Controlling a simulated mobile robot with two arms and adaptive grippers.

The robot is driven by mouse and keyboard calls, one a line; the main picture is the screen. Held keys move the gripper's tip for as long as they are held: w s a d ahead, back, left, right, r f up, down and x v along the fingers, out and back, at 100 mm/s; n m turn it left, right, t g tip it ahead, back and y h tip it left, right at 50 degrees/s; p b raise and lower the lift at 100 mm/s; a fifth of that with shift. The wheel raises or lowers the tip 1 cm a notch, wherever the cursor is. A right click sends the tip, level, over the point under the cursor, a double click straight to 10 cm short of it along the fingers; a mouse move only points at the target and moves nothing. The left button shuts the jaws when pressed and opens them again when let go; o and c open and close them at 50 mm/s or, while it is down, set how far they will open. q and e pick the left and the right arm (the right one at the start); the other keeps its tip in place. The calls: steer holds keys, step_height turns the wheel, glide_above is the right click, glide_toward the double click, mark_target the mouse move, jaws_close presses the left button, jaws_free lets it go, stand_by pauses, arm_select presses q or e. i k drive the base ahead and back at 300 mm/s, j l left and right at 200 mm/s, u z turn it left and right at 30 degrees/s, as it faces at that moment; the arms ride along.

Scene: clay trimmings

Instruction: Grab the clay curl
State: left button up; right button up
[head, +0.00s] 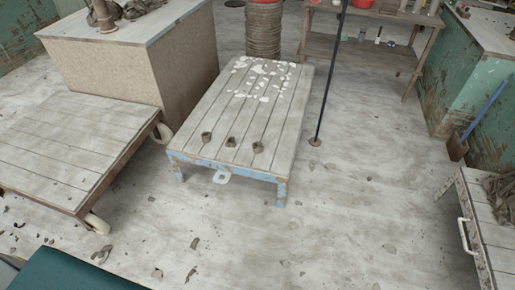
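Three small dark grey-brown lumps sit in a row near the front edge of a low plank-topped table with blue edging: a left lump (206,137), a middle lump (231,141) and a right lump (258,147). They look like clay pieces, but they are too small to tell which is a curl. A curved grey-brown scrap (101,254) lies on the floor at the lower left. Neither of my grippers is in view.
White flakes cover the far end of the low table (240,115). A wheeled plank cart (60,150) stands left, beside a large box-like cabinet (140,75). A thin dark pole (329,80) rises right of the table. Scraps dot the otherwise open floor (350,230).

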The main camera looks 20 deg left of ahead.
mark_target(259, 149)
steer(key=i+u, duration=0.15)
steer(key=u, duration=0.3)
steer(key=i+l+u, duration=0.15)
steer(key=u, duration=0.3)
steer(key=i+l+u, duration=0.1)
steer(key=u, duration=0.35)
steer(key=l, duration=0.1)
